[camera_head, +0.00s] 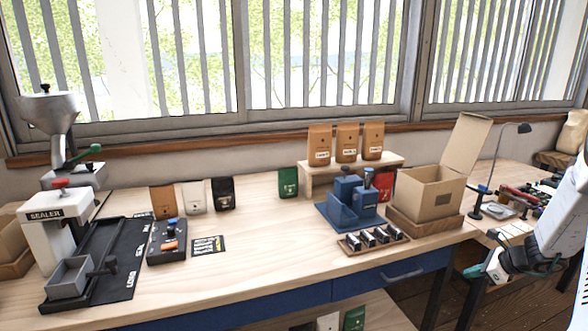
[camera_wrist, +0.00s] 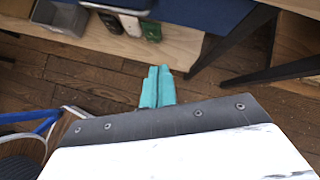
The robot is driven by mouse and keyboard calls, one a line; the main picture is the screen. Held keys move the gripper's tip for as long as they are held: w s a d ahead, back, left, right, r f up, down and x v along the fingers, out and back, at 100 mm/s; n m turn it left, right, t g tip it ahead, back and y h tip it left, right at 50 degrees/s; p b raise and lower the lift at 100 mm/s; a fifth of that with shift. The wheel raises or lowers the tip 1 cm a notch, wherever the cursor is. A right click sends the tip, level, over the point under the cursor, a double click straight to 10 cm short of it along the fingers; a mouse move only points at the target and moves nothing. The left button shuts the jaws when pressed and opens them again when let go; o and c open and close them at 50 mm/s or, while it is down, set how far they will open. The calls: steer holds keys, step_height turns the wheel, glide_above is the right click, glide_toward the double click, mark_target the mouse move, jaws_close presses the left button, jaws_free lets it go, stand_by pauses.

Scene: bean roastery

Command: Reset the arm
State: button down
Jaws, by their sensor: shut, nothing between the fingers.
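My gripper (camera_wrist: 158,72) shows its two teal fingers side by side in the wrist view, shut with nothing between them. They point out over the wooden floor, below the bench's front edge. In the head view my gripper (camera_head: 474,271) hangs at the far right, in front of the side table and beside the bench's right end. It is clear of the things on the bench. My white arm covers part of the side table.
The bench (camera_head: 280,249) carries a sealer (camera_head: 48,232), coffee bags, a blue fixture (camera_head: 350,208) and an open cardboard box (camera_head: 432,195). A side table with a lamp (camera_head: 476,211) stands right. Dark table legs (camera_wrist: 262,70) and a lower shelf are near my gripper.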

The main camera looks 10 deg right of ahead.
steer(key=s+a+r+n+g+y, duration=0.1)
steer(key=s+a+r+n+g, duration=0.1)
steer(key=s+a+r+n, duration=0.4)
steer(key=s+a+r+n+g, duration=0.2)
steer(key=a+r+n, duration=0.2)
steer(key=a, duration=0.4)
steer(key=s+a+r+n+g+y, duration=0.1)
steer(key=s+a+r+n+g, duration=0.1)
steer(key=s+a+r+n, duration=0.4)
steer(key=s+a+r+n+h, duration=0.3)
steer(key=s+a+r+n, duration=0.2)
steer(key=s, duration=0.4)
steer(key=s+a+r+n+h, duration=0.3)
steer(key=s+a+r+n, duration=0.2)
steer(key=s+a+n, duration=0.2)
steer(key=s+a, duration=0.2)
steer(key=shift+a+r, duration=0.25)
steer(key=shift+a, duration=0.15)
